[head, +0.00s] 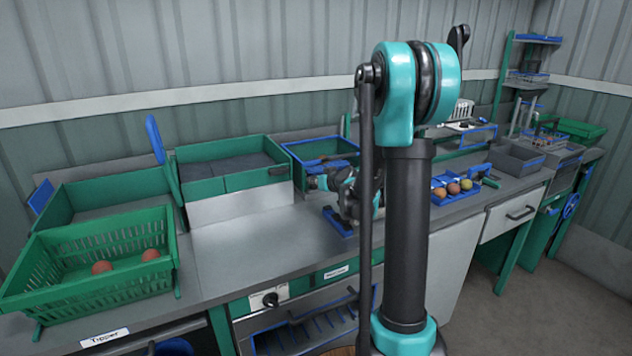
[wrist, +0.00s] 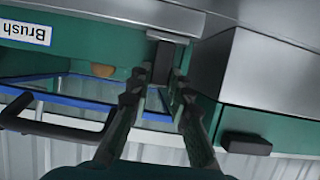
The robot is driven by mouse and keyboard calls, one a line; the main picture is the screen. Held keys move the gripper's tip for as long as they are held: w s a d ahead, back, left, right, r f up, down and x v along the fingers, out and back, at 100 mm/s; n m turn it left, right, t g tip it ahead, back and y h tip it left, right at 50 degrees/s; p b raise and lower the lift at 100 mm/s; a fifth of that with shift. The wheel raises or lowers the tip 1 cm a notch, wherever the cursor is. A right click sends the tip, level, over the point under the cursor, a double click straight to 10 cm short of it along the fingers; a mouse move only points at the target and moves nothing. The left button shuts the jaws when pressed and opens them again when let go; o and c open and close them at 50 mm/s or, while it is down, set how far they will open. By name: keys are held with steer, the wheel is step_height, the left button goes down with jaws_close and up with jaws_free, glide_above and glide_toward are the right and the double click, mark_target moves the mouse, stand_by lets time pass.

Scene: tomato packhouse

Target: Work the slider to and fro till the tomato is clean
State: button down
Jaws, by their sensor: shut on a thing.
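My gripper (wrist: 165,75) shows in the wrist view with both dark fingers closed in on a dark upright block, the slider's handle (wrist: 163,58). The handle stands at the edge of a green panel. An orange-brown rounded thing, the tomato (wrist: 103,70), shows partly beside the fingers, above a blue-edged frame (wrist: 80,100); its surface is too small to judge. In the head view my own arm covers most of the gripper and the handle, and a blue piece (head: 338,222) lies on the bench beside it.
A green crate (head: 80,290) with two tomatoes stands at the left. A blue tray (head: 437,193) holds several coloured fruits to the right of my arm. Green bins and a blue-edged bin (head: 300,148) stand along the back. The bench top (head: 250,250) is clear left of my arm.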

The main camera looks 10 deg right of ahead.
stand_by(0.3)
steer(key=w+d, duration=0.2)
steer(key=d, duration=0.4)
steer(key=w+d, duration=0.1)
steer(key=d, duration=0.5)
steer(key=w+d, duration=0.2)
steer(key=d, duration=0.3)
steer(key=shift+w+d, duration=0.35)
steer(key=shift+d, duration=0.05)
steer(key=c, duration=1.4)
jaws_free()
steer(key=v, duration=1.2)
steer(key=shift+s, duration=0.1)
